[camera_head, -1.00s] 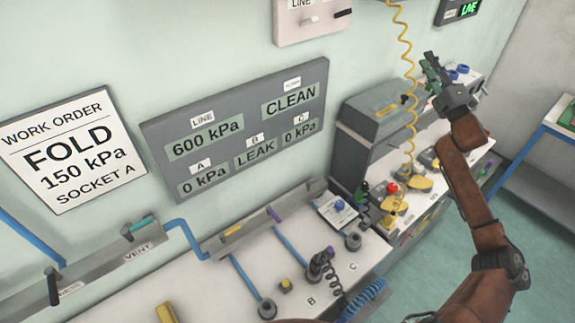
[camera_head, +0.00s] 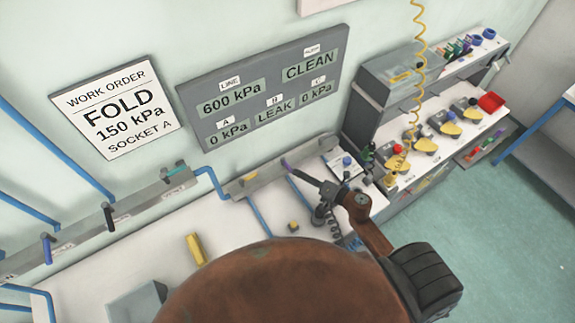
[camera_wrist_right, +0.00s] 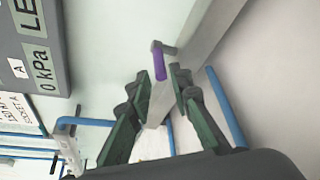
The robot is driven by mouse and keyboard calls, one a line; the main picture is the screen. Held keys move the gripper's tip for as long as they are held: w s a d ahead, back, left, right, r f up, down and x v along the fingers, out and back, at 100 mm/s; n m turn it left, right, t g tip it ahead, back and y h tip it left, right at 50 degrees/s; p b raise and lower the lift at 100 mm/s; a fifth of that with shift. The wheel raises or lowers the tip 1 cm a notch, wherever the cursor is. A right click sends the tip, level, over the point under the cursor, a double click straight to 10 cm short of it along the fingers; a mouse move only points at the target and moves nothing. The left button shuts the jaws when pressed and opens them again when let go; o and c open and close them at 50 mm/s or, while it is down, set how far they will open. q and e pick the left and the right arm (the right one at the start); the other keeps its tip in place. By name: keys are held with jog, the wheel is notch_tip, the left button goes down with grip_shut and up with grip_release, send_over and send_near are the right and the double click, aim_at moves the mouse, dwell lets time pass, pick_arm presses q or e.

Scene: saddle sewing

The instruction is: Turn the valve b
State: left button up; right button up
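A valve with a purple handle (camera_head: 285,163) sits on the grey rail (camera_head: 258,178) against the back wall; its letter label cannot be read now. In the right wrist view the purple handle (camera_wrist_right: 158,62) shows between and just beyond my right fingertips. My right gripper (camera_head: 300,172) points at this valve from the right. In the wrist view the right gripper (camera_wrist_right: 162,78) is open, with a green finger on each side of the handle; contact cannot be told. My left gripper is not in view.
The wall panel (camera_head: 262,92) reads LINE 600 kPa, A 0 kPa, B LEAK, C 0 kPa and CLEAN. A work order sign (camera_head: 120,108) reads FOLD 150 kPa, SOCKET A. A coiled dark hose (camera_head: 335,222) stands close below the gripper. A yellow block (camera_head: 195,249) lies on the bench.

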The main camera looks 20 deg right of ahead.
aim_at(289, 167)
jog(key=p+x, duration=0.1)
jog(key=x, duration=0.5)
jog(key=shift+w+a, duration=0.1)
jog(key=shift+w, duration=0.15)
jog(key=shift+c, duration=0.5)
grip_shut()
